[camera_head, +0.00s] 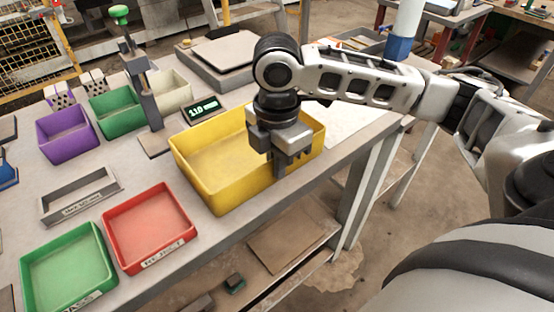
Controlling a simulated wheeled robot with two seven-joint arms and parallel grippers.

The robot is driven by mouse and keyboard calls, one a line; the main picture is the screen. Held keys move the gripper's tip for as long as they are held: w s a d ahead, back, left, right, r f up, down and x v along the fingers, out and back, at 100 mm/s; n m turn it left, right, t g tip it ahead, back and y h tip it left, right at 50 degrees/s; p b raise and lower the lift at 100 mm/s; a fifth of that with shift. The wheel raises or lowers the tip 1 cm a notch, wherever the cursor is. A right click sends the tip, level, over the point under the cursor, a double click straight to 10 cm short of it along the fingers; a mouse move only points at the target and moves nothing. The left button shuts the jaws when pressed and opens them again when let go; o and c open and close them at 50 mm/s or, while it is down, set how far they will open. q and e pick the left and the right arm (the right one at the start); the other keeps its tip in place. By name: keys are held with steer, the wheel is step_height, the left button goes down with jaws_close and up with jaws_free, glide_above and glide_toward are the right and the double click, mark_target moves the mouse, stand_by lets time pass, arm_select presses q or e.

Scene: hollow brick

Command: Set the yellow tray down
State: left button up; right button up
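The yellow tray (213,178) is a deep, empty, open box at the near right edge of the workbench. It looks level; whether its base touches the bench or is slightly above it, I cannot tell. My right gripper (281,166) comes down from above onto the tray's near long wall. Its fingers are at the rim, one on the outside, and it appears shut on that wall; the inner finger is mostly hidden. My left gripper is not in view.
A red tray (148,226), a green tray (66,272) and a grey frame (80,194) lie to the left. Behind are a purple bin (66,134), a green bin (118,112), a post stand (143,90) and a display (201,110). The bench edge runs close to the yellow tray.

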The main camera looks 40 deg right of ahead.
steer(key=o, duration=0.4)
steer(key=shift+c, duration=0.2)
steer(key=shift+r, duration=0.15)
step_height(320, 180, up, 11)
steer(key=shift+f+p, duration=0.1)
steer(key=shift+p, duration=0.95)
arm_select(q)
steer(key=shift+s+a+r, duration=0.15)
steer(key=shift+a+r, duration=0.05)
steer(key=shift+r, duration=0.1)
arm_select(e)
steer(key=shift+r, duration=0.6)
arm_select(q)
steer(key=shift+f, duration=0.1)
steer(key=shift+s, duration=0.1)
arm_select(e)
steer(key=shift+s, duration=0.1)
